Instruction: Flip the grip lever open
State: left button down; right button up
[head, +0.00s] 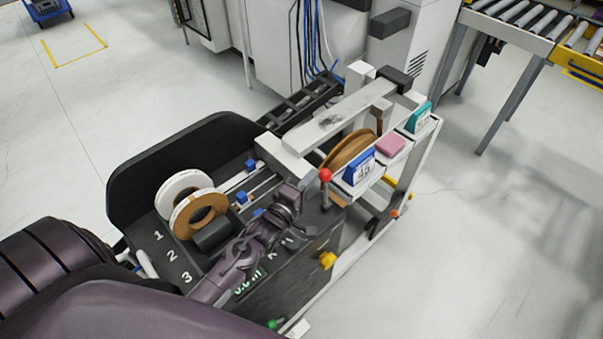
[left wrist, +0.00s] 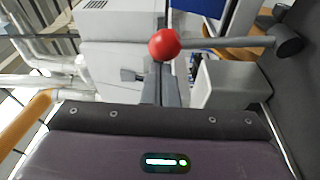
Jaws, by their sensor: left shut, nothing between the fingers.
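The grip lever shows as a red ball knob (head: 325,175) on a short rod at the front of the banding machine. In the left wrist view the red knob (left wrist: 164,44) sits just beyond the fingertips, and its grey rod (left wrist: 232,42) runs right to a dark pivot (left wrist: 288,41). My left gripper (head: 303,187) is shut and empty, just left of the knob. Its closed fingers (left wrist: 161,82) point at the knob; I cannot tell whether they touch it. My right gripper is not in view.
Tape rolls (head: 198,212) stand on the black tray (head: 150,180) beside numbers. A brown roll (head: 348,150) and blue, pink and teal blocks (head: 390,146) sit behind the knob. A yellow knob (head: 327,260) is on the front. Floor at right is clear.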

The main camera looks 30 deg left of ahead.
pick_arm(q)
jog(key=s+d+m+t+b, duration=0.1)
jog(key=s+d+m, duration=0.2)
jog(key=d+m, duration=0.3)
jog(key=shift+d+f+h, duration=0.3)
jog(key=shift+d+f, duration=0.1)
jog(key=shift+d, duration=0.65)
jog(key=shift+f, duration=0.1)
